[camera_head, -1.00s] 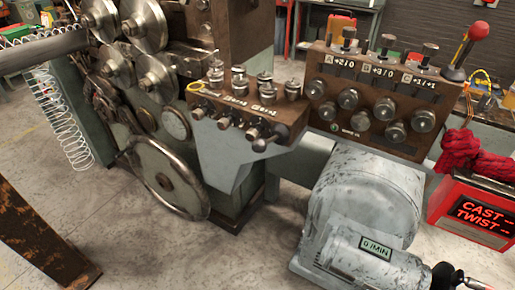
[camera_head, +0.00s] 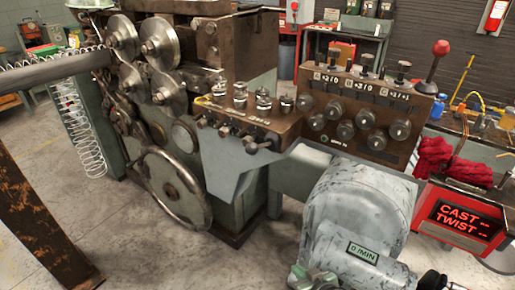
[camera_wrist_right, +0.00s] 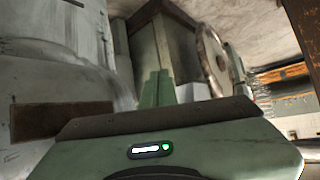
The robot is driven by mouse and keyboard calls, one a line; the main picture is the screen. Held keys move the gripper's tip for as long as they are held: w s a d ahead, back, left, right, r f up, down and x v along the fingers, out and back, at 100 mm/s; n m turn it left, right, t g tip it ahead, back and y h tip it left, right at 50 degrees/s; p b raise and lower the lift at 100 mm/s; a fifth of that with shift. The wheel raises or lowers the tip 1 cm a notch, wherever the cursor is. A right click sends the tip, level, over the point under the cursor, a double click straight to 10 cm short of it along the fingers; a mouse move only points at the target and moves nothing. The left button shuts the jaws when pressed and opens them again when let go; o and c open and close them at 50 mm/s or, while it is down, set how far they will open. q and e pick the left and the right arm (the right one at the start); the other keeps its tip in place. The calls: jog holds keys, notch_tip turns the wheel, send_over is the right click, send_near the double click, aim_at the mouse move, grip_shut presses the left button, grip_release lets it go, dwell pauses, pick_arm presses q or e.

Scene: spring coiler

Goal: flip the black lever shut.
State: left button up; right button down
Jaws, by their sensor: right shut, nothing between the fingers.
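The black lever cannot be told for sure. Several short levers with dark ball ends stick out of the front of the small brown control block (camera_head: 262,128) in the head view; the rightmost dark ball lever (camera_head: 252,148) hangs lowest. A taller lever with a red ball (camera_head: 436,58) stands on the right panel. My right gripper (camera_head: 314,277) shows in part at the bottom edge, in front of the grey motor housing and well below the block. In the right wrist view its green fingers (camera_wrist_right: 157,88) are together and empty. My left gripper is not in view.
The grey motor housing (camera_head: 360,205) stands below the panel. A large handwheel (camera_head: 174,188) is at the left of the machine. A red display box (camera_head: 462,222) and red cloth (camera_head: 437,155) are at right. Bare concrete floor (camera_head: 170,258) lies in front.

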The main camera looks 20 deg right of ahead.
jog(key=w+r+t+y, duration=0.2)
jog(key=w+r+t, duration=0.15)
jog(key=r, duration=0.65)
jog(key=w+r+t+y, duration=0.1)
jog(key=w+r+t, duration=0.25)
jog(key=r, duration=0.65)
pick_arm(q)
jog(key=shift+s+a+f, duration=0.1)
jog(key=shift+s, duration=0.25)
pick_arm(e)
notch_tip(320, 180, up, 18)
jog(key=s+a+n+t+y, duration=0.2)
jog(key=n+y, duration=0.1)
jog(key=y, duration=0.6)
jog(key=shift+s+r+n, duration=0.2)
jog(key=shift+r+n, duration=0.05)
jog(key=shift+n, duration=0.15)
